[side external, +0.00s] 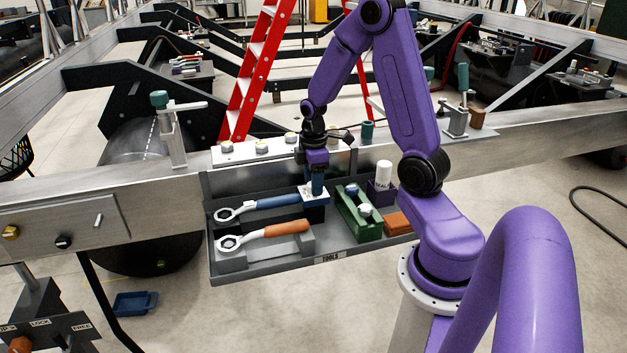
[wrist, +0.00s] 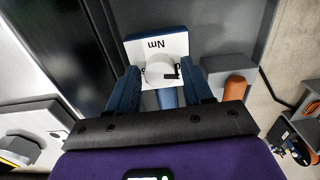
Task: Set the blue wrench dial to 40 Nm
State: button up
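The blue wrench (side external: 278,202) lies in the upper row of the tool tray, its ring head at the left. A white dial plate (wrist: 150,46) marked "Nm" is at its right end, and the plate also shows in the side view (side external: 306,190). A round white knob (wrist: 159,73) with a dark pointer sits on the plate; the pointer is toward the right in the wrist view. The other scale numbers are hidden. My gripper (wrist: 160,78) is open, with one blue finger on each side of the knob and gaps visible. In the side view my gripper (side external: 317,186) points down over the dial.
An orange-handled wrench (side external: 286,228) lies in front of the blue one in the tray (side external: 264,268). A green holder (side external: 356,215), a purple holder with a white cylinder (side external: 384,172) and an orange-brown block (side external: 398,223) stand to the right. The metal beam (side external: 60,200) runs behind.

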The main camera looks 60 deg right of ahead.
jog(key=c, duration=0.7)
jog(key=shift+m, duration=0.3)
jog(key=m, duration=1.1)
jog(key=shift+m, duration=2.2)
